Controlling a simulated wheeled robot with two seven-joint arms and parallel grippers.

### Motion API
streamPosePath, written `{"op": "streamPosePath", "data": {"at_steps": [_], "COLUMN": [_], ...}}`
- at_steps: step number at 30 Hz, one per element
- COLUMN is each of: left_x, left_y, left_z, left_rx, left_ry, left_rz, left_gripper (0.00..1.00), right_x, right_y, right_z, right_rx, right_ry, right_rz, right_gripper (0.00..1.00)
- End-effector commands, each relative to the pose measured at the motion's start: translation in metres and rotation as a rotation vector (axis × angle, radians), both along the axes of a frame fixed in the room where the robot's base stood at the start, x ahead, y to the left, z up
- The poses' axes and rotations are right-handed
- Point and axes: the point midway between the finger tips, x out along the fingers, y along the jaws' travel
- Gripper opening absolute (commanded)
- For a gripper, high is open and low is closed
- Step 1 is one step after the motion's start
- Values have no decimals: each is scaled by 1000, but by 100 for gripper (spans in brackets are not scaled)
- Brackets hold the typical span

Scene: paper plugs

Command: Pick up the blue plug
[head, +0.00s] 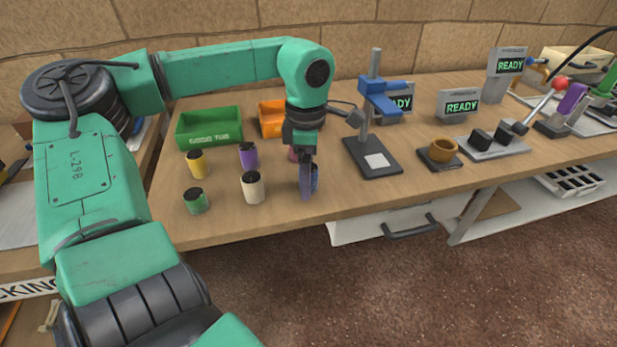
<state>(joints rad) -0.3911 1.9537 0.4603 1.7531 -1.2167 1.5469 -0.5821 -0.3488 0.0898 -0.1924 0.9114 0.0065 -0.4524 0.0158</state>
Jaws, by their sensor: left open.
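The blue plug (316,178) stands on the wooden table near its front edge. It is mostly hidden behind the fingers of my left gripper (306,186). My left gripper points straight down at the plug, with its fingertips low, close to the tabletop. It is open, and the fingers overlap the plug in this view. I cannot tell whether they touch it or how far they straddle it. My right gripper is not in view.
A white plug (253,187), green plug (195,201), yellow plug (197,164) and purple plug (248,155) stand to the left. A reddish plug (293,154) is partly hidden behind my gripper. A green tub (209,127), orange tub (271,118) and blue-topped stand (373,150) are farther back.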

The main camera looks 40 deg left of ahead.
Motion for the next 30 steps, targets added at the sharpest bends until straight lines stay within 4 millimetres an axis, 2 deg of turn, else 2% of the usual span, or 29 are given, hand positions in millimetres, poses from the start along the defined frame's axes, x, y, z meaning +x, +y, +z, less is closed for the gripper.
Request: {"op": "streamPosePath", "data": {"at_steps": [2,3,8,9,17,22,26,30], "left_x": [0,0,0,0,0,1,1,1], "left_y": [0,0,0,0,0,0,1,0], "left_z": [1,1,1,1,2,15,43,94], "left_rx": [0,0,0,0,0,1,2,4], "left_ry": [0,0,0,0,0,-3,-6,-7], "left_rz": [0,0,0,0,0,1,1,1], "left_gripper": [82,79,18,2,0,0,0,0], "right_x": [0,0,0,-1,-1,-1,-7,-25], "right_y": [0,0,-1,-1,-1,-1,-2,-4], "right_z": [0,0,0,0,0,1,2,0], "right_rx": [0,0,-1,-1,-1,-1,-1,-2], "right_ry": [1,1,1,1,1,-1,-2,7], "right_rz": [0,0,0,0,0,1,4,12], "right_gripper": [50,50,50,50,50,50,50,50]}}
